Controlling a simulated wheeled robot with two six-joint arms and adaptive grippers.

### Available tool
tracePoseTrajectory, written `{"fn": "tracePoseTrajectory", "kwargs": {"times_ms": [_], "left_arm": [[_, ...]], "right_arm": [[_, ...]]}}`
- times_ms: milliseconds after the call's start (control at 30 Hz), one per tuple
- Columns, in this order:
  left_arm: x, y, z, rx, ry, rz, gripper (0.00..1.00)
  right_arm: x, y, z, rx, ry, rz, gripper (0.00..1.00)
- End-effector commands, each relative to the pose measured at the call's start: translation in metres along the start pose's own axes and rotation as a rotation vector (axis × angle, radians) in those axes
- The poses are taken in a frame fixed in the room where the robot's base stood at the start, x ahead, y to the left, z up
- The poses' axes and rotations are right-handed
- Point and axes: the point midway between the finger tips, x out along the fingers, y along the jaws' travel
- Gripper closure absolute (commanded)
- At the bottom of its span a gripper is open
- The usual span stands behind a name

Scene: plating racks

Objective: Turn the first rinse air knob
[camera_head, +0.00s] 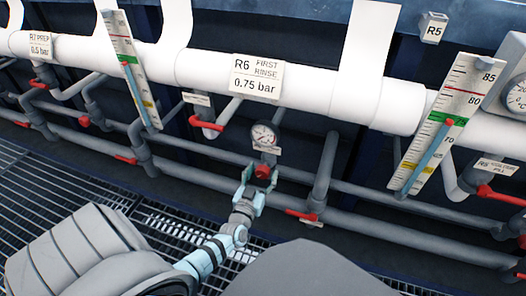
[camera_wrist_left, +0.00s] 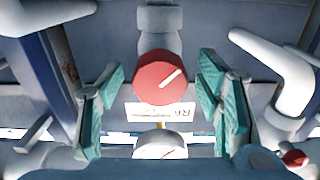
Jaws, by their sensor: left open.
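The first rinse air knob (camera_head: 263,171) is a round red knob below a small pressure gauge (camera_head: 263,135). It sits under the white pipe with the sign R6 FIRST RINSE 0.75 bar (camera_head: 257,78). My left gripper (camera_head: 256,183) is at the knob, with its teal fingers on either side. In the left wrist view the red knob (camera_wrist_left: 158,77) carries a white pointer line tilted to the upper right. There the open left gripper (camera_wrist_left: 166,98) has gaps between its finger pads and the knob. The gauge (camera_wrist_left: 160,145) shows below the knob. My right gripper is not in view.
Red-handled valves stand near the knob, one at upper left (camera_head: 207,124) and one at lower right (camera_head: 302,215). Grey pipes (camera_head: 326,165) run around it. A level scale (camera_head: 440,125) stands to the right, another (camera_head: 132,70) to the left. Floor grating (camera_head: 165,235) lies below.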

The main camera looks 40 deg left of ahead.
Motion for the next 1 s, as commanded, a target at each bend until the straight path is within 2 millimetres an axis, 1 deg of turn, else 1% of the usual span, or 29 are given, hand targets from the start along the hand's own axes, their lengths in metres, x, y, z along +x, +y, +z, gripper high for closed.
{"fn": "tracePoseTrajectory", "kwargs": {"times_ms": [133,333,367,600,667,933,1000], "left_arm": [[0.0079,-0.0002,-0.0001,-0.001,0.000,0.000,0.41],[0.0082,0.0000,-0.0007,-0.001,-0.001,0.000,0.41],[0.0082,0.0000,-0.0007,-0.001,-0.001,0.000,0.42],[0.0079,0.0001,-0.0005,-0.001,-0.001,0.000,0.81],[0.0078,0.0001,-0.0005,-0.001,-0.001,0.000,0.89],[0.0077,0.0001,-0.0008,0.023,-0.002,0.000,0.89],[0.0078,0.0000,-0.0011,0.042,-0.002,0.000,0.89]], "right_arm": [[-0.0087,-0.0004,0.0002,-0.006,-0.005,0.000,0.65],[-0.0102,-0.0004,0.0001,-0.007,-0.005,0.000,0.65],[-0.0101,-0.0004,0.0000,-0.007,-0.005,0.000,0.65],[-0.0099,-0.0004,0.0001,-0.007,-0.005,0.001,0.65],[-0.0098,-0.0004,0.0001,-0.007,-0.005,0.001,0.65],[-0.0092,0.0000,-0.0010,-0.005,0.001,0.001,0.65],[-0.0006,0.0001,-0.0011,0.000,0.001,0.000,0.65]]}}
